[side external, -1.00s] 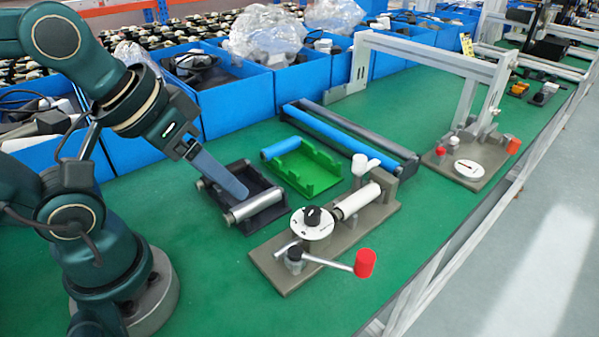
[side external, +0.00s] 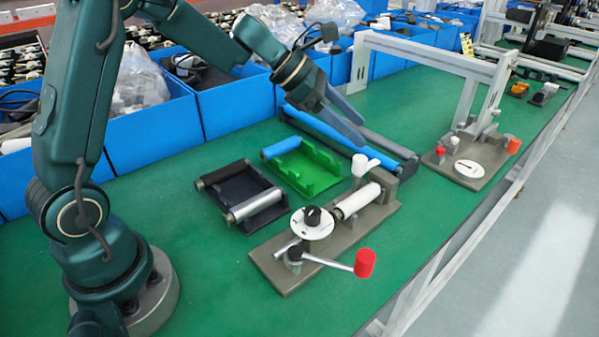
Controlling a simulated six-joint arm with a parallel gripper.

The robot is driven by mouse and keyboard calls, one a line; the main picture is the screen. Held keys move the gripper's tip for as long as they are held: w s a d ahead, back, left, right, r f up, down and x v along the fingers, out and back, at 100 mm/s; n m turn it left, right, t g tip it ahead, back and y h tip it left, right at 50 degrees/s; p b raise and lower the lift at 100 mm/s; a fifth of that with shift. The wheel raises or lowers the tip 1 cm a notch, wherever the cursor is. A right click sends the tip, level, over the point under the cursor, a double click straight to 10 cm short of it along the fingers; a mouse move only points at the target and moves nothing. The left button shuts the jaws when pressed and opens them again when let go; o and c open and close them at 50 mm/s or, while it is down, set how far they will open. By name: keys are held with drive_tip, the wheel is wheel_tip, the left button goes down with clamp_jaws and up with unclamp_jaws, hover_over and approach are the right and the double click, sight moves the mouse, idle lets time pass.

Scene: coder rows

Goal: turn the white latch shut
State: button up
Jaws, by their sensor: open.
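The white latch (side external: 360,166) is a short white handle with an upright rounded end. It stands at the back right of a grey fixture plate (side external: 277,277), beside a white roller (side external: 357,201). My gripper (side external: 362,136) is above and just behind the latch, pointing down and to the right. Its two grey-blue fingers are apart with nothing visible between them. The fingertips look close to the latch top; I cannot tell whether they touch.
The same plate carries a black knob on a white dial (side external: 312,223) and a red-ended lever (side external: 365,263). A black tray (side external: 235,194), a green tray (side external: 318,175) and a long grey holder (side external: 397,150) lie nearby. Blue bins (side external: 230,103) line the back.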

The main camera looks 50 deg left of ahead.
sight(360, 158)
drive_tip(key=shift+n+g, duration=0.4)
drive_tip(key=shift+n, duration=0.1)
drive_tip(key=f, duration=0.2)
drive_tip(key=a+f, duration=0.1)
drive_tip(key=f, duration=0.1)
drive_tip(key=shift+w+a+f, duration=0.2)
drive_tip(key=shift+f, duration=0.1)
drive_tip(key=shift+x, duration=2.4)
clamp_jaws()
